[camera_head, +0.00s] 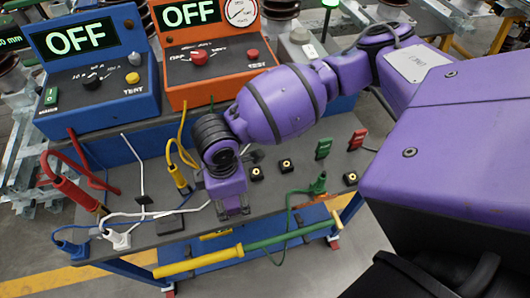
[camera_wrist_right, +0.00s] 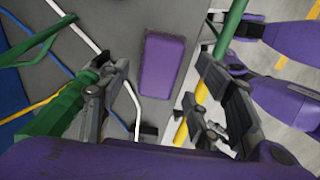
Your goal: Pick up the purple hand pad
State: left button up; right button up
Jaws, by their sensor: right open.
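The purple hand pad (camera_wrist_right: 163,65) is a flat purple block with rounded edges. In the right wrist view it lies on the grey bench surface, between and a little beyond my fingers. My right gripper (camera_wrist_right: 155,80) is open, with one finger on each side of the pad in that picture and nothing held. In the head view my right arm reaches in from the right, and the right gripper (camera_head: 234,207) is low over the bench's front part. I cannot pick out the pad there; the hand appears to cover it. My left gripper does not show in the head view.
A yellow and green rod (camera_head: 245,249) runs along the bench front. A white cable (camera_head: 152,214), a yellow probe (camera_head: 179,176) and a green probe (camera_head: 319,184) lie nearby. A blue test box (camera_head: 97,90) and an orange test box (camera_head: 197,70) stand behind.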

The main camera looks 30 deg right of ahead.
jog(key=shift+f, duration=1.3)
jog(key=c, duration=1.2)
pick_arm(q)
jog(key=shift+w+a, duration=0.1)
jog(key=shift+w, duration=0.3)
pick_arm(e)
jog(key=shift+c, duration=0.2)
jog(key=shift+r, duration=0.1)
